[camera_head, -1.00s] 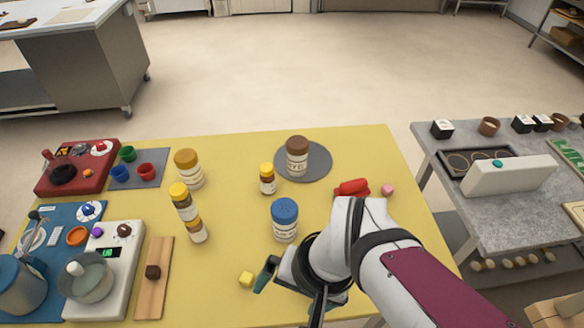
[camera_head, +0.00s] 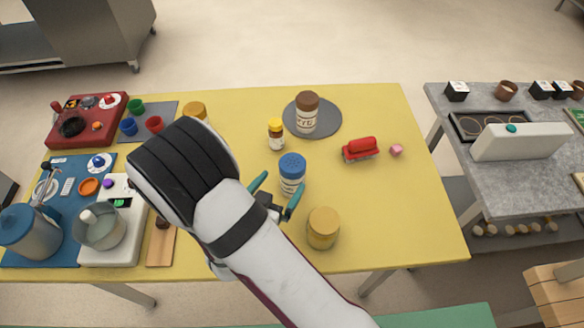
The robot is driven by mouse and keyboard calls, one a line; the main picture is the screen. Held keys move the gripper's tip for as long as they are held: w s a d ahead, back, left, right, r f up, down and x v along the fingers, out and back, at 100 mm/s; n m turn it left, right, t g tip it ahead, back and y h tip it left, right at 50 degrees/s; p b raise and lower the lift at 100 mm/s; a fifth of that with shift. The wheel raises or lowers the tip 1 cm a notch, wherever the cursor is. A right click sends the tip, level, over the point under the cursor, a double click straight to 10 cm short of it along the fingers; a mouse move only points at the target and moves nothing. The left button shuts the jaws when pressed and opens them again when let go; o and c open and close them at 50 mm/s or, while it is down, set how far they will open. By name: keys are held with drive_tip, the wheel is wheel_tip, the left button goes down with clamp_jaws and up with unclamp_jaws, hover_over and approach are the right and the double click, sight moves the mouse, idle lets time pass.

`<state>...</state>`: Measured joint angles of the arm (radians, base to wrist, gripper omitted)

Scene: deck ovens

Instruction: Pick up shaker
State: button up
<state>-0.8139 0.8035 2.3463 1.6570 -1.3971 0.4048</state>
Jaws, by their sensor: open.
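The shaker (camera_head: 292,176) has a blue lid with small holes and a pale labelled body. It stands upright near the middle of the yellow table (camera_head: 380,220). My gripper (camera_head: 279,186) is open, with its teal fingertips at the shaker's near left side. One finger is left of the shaker and the other overlaps its lower front in this view. I cannot tell whether they touch it. Nothing shows held between the fingers.
A yellow-lidded jar (camera_head: 323,228) stands close to the shaker's front right. A small yellow-capped bottle (camera_head: 276,134) and a brown-lidded jar (camera_head: 307,113) on a grey disc (camera_head: 333,118) are behind. A red object (camera_head: 361,149) lies right. My arm covers the table's centre left.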

drive_tip(key=x, duration=0.7)
drive_tip(key=shift+d+f, duration=0.2)
drive_tip(key=c, duration=1.5)
